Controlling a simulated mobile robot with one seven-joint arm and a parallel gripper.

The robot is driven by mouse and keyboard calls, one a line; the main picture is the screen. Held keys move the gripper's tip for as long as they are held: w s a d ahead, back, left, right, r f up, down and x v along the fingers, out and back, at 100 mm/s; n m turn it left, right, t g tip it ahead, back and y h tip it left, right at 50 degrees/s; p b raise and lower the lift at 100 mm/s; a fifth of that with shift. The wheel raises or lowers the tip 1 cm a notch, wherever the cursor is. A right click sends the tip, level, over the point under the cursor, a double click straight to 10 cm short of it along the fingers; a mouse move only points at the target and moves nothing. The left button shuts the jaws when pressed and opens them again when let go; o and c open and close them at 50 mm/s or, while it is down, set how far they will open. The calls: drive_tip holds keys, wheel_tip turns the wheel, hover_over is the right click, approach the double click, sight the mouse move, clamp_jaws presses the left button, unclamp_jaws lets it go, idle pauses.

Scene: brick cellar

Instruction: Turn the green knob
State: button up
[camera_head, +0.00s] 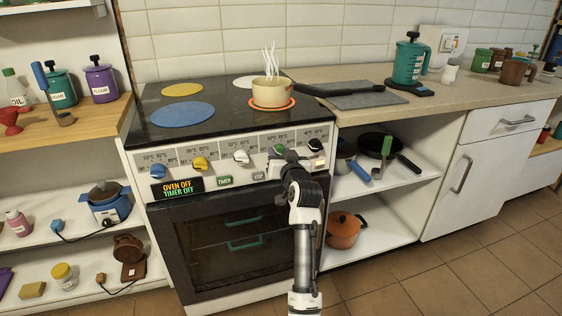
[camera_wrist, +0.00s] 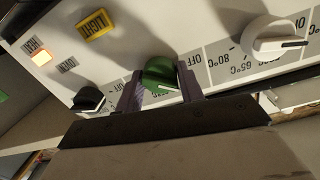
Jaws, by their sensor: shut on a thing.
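The green knob (camera_wrist: 158,74) is on the white control panel of the stove, and its white pointer line shows in the wrist view. My gripper (camera_wrist: 160,88) has one finger on each side of the knob and is shut on it. In the head view the green knob (camera_head: 279,150) shows just above my gripper (camera_head: 287,158), which partly hides it. Printed temperature marks surround the knob.
Blue (camera_head: 157,170), yellow (camera_head: 200,163), white (camera_head: 241,157) and black (camera_head: 315,145) knobs share the panel. A steaming pot (camera_head: 272,92) stands on a glowing red-orange burner. The display (camera_head: 178,187) reads OVEN OFF, TIMER OFF. Open shelves (camera_head: 385,185) lie to the right.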

drive_tip(key=shift+f+n+b, duration=0.1)
drive_tip(key=shift+n+b, duration=1.2)
drive_tip(key=shift+n, duration=0.8)
drive_tip(key=o, duration=1)
drive_tip(key=v, duration=1.4)
drive_tip(key=shift+a+b, duration=0.15)
drive_tip(key=shift+b, duration=0.15)
